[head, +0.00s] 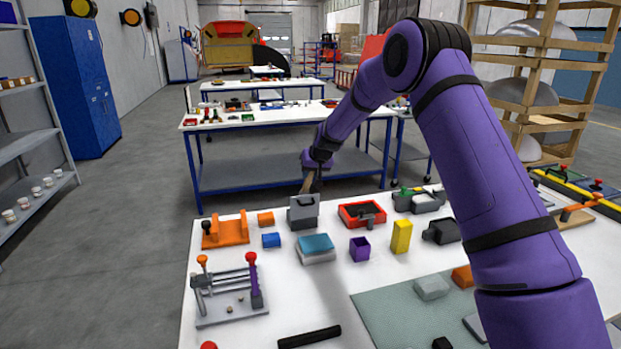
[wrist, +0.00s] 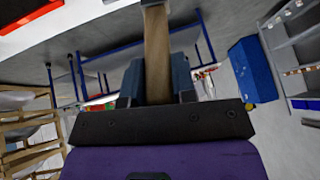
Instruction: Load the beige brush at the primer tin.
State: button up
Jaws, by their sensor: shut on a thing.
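My gripper (head: 312,178) hangs over the far edge of the near white table in the head view. In the wrist view my gripper (wrist: 157,72) has its two blue-grey fingers on either side of a flat beige handle, shut on it. In the head view a small brown part of the brush (head: 306,186) shows just above a grey box-like container (head: 303,213). I cannot tell whether they touch. I cannot make out which thing is the primer tin.
A lever rack (head: 232,305) stands at the front left.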

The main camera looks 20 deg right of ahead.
jog(key=shift+r, duration=1.75)
